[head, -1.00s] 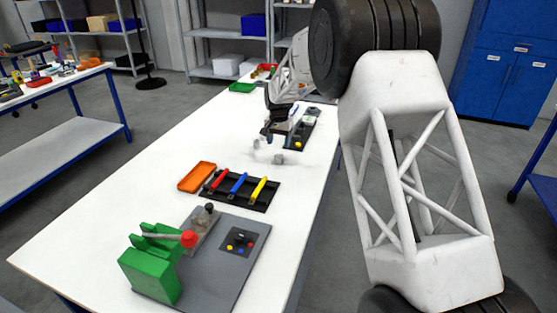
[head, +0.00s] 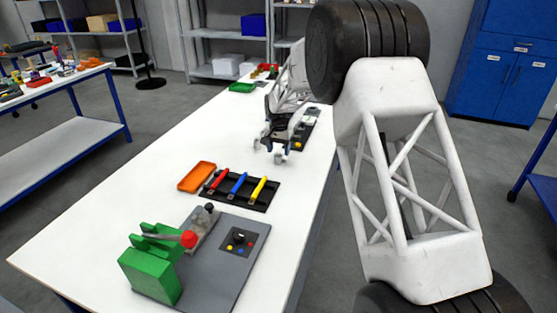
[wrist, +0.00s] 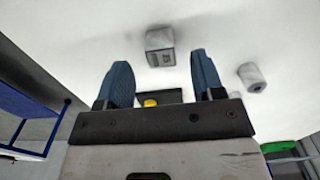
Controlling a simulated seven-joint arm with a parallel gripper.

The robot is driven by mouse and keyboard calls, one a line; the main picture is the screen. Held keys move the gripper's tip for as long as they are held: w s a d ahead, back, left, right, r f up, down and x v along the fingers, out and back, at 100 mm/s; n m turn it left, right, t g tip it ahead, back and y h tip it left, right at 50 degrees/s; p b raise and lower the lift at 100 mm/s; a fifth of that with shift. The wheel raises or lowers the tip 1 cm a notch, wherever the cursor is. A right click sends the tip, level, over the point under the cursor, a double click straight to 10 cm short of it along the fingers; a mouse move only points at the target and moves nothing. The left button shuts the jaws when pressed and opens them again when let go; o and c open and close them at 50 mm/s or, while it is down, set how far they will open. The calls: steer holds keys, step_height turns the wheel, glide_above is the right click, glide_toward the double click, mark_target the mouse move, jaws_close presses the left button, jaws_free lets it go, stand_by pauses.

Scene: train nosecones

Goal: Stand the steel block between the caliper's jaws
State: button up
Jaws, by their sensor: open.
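In the wrist view the steel block (wrist: 160,46), a grey box with dark marks on one face, sits on the white table just beyond my fingertips, roughly in line with the gap between them. My gripper (wrist: 160,62) is open and empty, its two blue-grey fingers apart. In the head view my gripper (head: 269,147) is low over the table, close by the small grey block (head: 281,159). A dark fixture with a yellow button (head: 297,143) lies beside my arm and is partly hidden by it; I cannot make out the caliper's jaws.
A second grey piece, rounded with a hole (wrist: 252,77), stands near the block. An orange tray (head: 197,177), a black rack of coloured-handled tools (head: 240,190) and a grey board with a green clamp (head: 150,275) occupy the near table. White table between is clear.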

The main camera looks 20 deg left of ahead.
mark_target(278, 155)
steer(key=shift+f, duration=2.05)
steer(key=shift+c, duration=0.4)
steer(key=c, duration=1.1)
steer(key=shift+o, duration=0.2)
steer(key=shift+r, duration=0.25)
steer(key=shift+w+r, duration=0.1)
steer(key=shift+r, duration=1.4)
steer(key=shift+s+d+r, duration=0.1)
steer(key=shift+s+r, duration=0.05)
steer(key=shift+s, duration=0.15)
steer(key=s+d, duration=0.2)
steer(key=s, duration=0.2)
steer(key=s+d+r, duration=0.1)
steer(key=s+d, duration=0.2)
steer(key=s, duration=0.2)
steer(key=s+d, duration=0.2)
steer(key=s, duration=0.2)
steer(key=shift+s+d+r, duration=0.15)
steer(key=shift+s+d, duration=0.05)
steer(key=shift+d, duration=0.1)
